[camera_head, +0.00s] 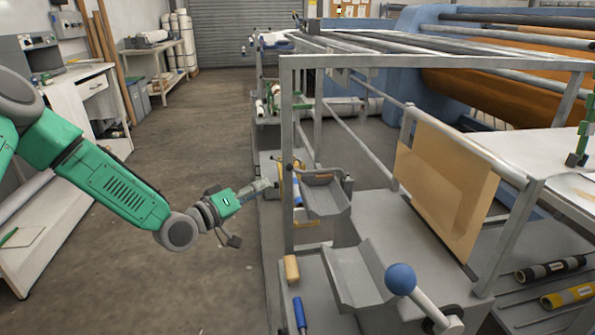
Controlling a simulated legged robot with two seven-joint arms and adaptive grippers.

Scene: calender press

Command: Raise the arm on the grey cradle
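A grey V-shaped cradle (355,275) sits low in front. Beside it stands a light grey arm (429,307) with a blue ball knob (401,279), tilted up to the left from a dark pivot. A second grey cradle (324,199) lies farther back, with a dark bar along its top edge. My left gripper (262,186) reaches in from the left, close to this rear cradle's left side; its fingers are too small to judge, and I cannot tell whether they touch anything. A green and dark piece at the right edge looks like my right gripper (577,158), pointing down above the white tabletop.
A grey frame (288,130) rises between the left gripper and the rear cradle. A tan sheet (445,190) hangs right of the cradles. The floor (190,270) at left is clear.

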